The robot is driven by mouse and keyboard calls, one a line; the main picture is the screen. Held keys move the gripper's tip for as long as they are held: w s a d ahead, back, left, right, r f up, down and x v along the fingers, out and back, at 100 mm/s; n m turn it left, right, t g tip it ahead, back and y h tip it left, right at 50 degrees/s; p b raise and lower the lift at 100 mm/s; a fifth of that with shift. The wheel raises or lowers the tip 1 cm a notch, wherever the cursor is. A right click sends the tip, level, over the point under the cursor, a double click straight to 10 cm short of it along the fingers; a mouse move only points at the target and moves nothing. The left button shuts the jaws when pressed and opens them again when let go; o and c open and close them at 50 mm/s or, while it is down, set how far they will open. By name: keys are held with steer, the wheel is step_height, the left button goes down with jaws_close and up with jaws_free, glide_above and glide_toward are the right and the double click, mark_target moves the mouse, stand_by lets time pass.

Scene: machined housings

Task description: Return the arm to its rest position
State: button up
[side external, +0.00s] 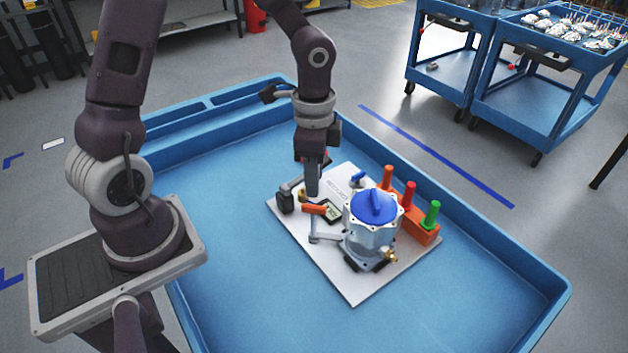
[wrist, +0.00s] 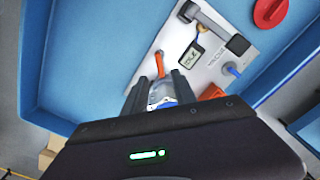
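My gripper (side external: 312,184) points down over the far left part of the white board (side external: 352,285) in the side external view. In the wrist view its two fingers (wrist: 158,88) stand apart, with no held object visible between them. A metal housing (side external: 370,238) with a blue lid (side external: 376,205) stands on the board, right of my gripper; part of it shows beyond the fingers in the wrist view (wrist: 162,93).
An orange block (side external: 424,233) with orange, red and green pegs stands behind the housing. A small display device (wrist: 195,53) and an orange-handled part (wrist: 160,63) lie nearby. A red round object (wrist: 270,12) sits off the board. The blue tray (side external: 245,290) has raised walls and free floor.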

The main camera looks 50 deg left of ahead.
steer(key=s+d+r+n+t, duration=0.1)
steer(key=s+r+n+t, duration=0.4)
steer(key=s+r, duration=1)
step_height(320, 180, up, 3)
steer(key=n, duration=0.3)
steer(key=shift+s+f+n+t, duration=0.2)
steer(key=shift+s+n+t, duration=0.1)
steer(key=shift+s+n, duration=0.1)
steer(key=shift+w, duration=0.1)
